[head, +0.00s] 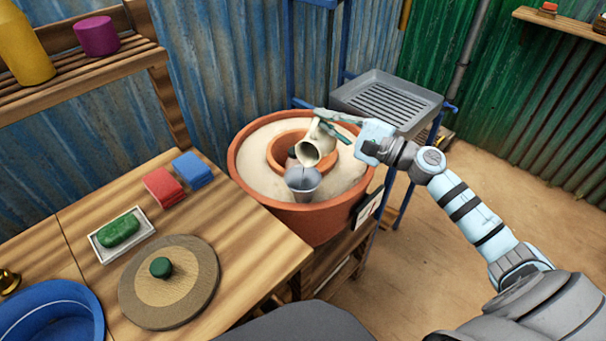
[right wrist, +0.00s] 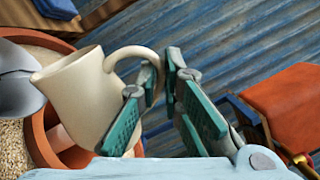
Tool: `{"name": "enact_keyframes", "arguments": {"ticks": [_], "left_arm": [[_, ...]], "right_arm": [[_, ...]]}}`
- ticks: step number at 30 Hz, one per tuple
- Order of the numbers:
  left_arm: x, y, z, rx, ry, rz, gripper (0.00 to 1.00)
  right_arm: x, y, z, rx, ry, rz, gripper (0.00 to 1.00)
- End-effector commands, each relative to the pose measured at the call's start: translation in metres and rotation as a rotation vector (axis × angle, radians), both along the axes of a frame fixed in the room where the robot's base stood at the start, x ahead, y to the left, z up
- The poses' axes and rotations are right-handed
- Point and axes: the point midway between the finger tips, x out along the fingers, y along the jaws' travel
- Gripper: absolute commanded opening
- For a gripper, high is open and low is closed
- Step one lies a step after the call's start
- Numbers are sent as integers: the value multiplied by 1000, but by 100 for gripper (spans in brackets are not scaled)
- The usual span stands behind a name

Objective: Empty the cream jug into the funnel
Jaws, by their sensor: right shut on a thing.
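The cream jug (head: 316,146) is tipped over, its mouth facing down and left, above the grey funnel (head: 302,183). A thin streak seems to show between the jug's lip and the funnel; I cannot be sure it is liquid. My right gripper (head: 326,122) is shut on the jug's handle. In the right wrist view the cream jug (right wrist: 82,100) has its handle between the green finger pads of my right gripper (right wrist: 160,75), and the grey funnel (right wrist: 18,92) is at the left edge. My left gripper is out of view.
The funnel is at the front of a large sand-filled terracotta pot (head: 252,196) with a smaller terracotta ring inside. A wooden counter (head: 245,235) at left holds a round lid (head: 190,300), a green soap (head: 120,231), cloths and a blue basin (head: 55,318). A grey slatted tray (head: 388,100) stands behind.

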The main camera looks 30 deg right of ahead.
Motion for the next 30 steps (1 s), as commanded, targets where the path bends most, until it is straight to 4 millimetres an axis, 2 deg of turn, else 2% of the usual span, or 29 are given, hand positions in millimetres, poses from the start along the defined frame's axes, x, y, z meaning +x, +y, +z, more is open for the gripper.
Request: {"name": "enact_keyframes", "arguments": {"ticks": [30], "left_arm": [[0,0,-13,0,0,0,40]], "right_arm": [[-6,9,6,-92,-61,1,0]]}}
